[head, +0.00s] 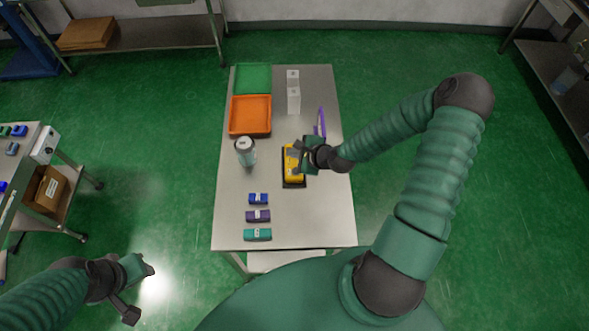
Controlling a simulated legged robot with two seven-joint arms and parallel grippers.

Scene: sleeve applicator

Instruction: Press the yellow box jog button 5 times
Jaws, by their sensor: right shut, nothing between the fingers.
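The yellow box (293,178) sits on a dark base near the middle of the metal table. My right gripper (299,158) is shut and empty, over the upper right part of the yellow box. It hides part of the box, and I cannot make out the jog button or whether the fingers touch it. My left gripper (141,289) hangs over the green floor at the lower left, away from the table, with its fingers spread apart.
On the table (232,215) are an orange tray (233,128), a green tray (253,78), a bottle (246,152), white boxes (293,100) and a purple item (321,121). The table's front right is clear.

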